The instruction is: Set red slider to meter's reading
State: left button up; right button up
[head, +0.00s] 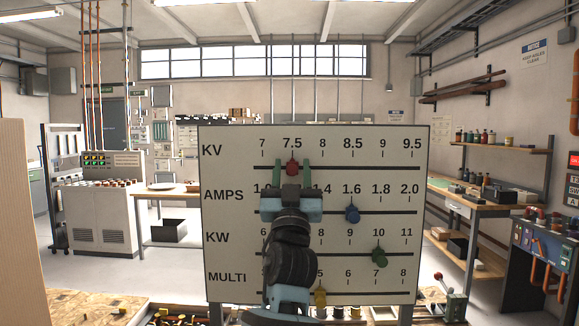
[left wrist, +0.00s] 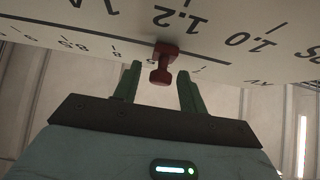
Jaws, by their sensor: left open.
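The red slider (head: 292,168) is on the top KV track of the white scale board (head: 315,135), under or very near the 7.5 mark. My left gripper (head: 292,174) is in front of the board, open, with one green finger on each side of the red slider. In the left wrist view, the red slider (left wrist: 163,62) stands out from the board between the open fingertips (left wrist: 159,78), with a gap visible on both sides. I cannot make out a meter reading. My right gripper is not in view.
Lower tracks carry a blue slider (head: 352,214) near 1.6, a green slider (head: 379,257) near 10 and a yellow slider (head: 320,297) near 5. My left arm hides part of the lower scales. A red display (head: 573,160) is cut off at the right edge.

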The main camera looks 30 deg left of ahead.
pick_arm(q)
jog(key=shift+w+a+r, duration=0.2)
jog(key=shift+w+r, duration=0.05)
jog(key=shift+c, duration=0.3)
grip_shut()
